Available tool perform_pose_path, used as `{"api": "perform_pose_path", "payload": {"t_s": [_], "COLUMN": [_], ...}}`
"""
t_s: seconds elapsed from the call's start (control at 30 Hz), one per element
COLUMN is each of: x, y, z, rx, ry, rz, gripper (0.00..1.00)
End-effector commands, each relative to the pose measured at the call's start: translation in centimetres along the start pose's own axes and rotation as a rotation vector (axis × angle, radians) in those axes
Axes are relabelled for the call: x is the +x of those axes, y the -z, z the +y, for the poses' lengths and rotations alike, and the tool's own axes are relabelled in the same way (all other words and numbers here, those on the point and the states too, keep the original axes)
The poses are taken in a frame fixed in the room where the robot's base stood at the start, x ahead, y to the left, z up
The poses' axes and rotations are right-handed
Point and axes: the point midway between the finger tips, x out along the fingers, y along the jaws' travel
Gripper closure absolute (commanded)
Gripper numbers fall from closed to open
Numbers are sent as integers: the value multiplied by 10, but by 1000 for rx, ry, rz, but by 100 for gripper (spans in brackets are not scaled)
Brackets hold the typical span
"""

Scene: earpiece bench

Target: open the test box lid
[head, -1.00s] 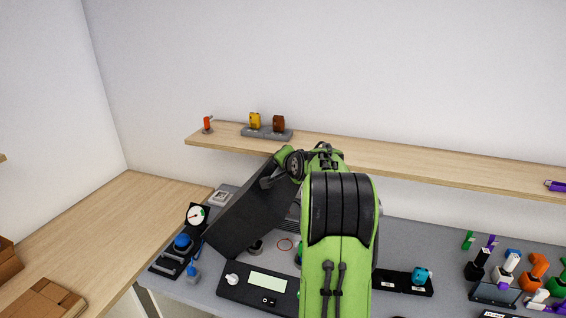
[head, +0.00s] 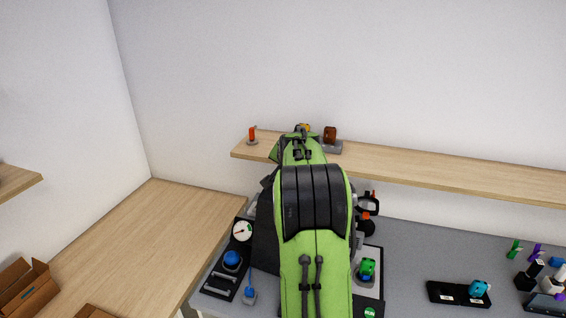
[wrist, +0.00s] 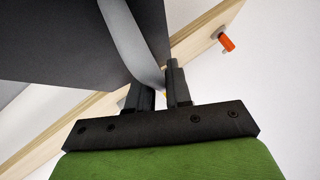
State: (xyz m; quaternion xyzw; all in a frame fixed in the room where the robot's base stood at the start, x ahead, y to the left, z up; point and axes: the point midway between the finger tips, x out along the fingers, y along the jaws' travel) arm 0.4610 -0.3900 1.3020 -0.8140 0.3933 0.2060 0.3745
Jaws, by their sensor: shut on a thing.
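The test box lid (head: 264,232) is a dark panel standing steeply just left of my arm in the head view, partly hidden by it. In the wrist view the lid (wrist: 60,42) fills the upper left, with a grey curved strip along it. My gripper (wrist: 160,88) is shut on the lid's grey strip, which runs down between its fingers. My arm hides the gripper in the head view. Right of the arm, a light panel in a dark frame (head: 369,300) shows with a green piece (head: 367,269) on it; the rest is hidden.
A wooden shelf (head: 430,168) runs behind the arm, with an orange piece (head: 252,135) and a brown piece (head: 330,134) on it. A dial gauge (head: 242,231) and a blue button (head: 232,260) stand left of the lid. A black tray (head: 445,293) lies to the right.

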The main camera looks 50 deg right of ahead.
Motion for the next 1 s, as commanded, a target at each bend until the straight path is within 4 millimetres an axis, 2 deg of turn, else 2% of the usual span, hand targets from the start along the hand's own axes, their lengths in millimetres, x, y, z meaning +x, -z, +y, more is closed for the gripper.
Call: {"api": "perform_pose_path", "payload": {"t_s": [0.33,0.37,0.47,0.5,0.8,0.87,1.0], "x": [1,1,1,1,-4,-12,-47], "y": [-2,-2,-2,-2,-1,-1,-2], "z": [0,0,0,0,0,0,0], "rx": [1,1,1,1,1,0,0], "ry": [0,0,0,0,0,2,4], "rz": [-4,-4,-4,-4,-3,-1,1], "gripper": [100,78,63,60,60,60,60]}}
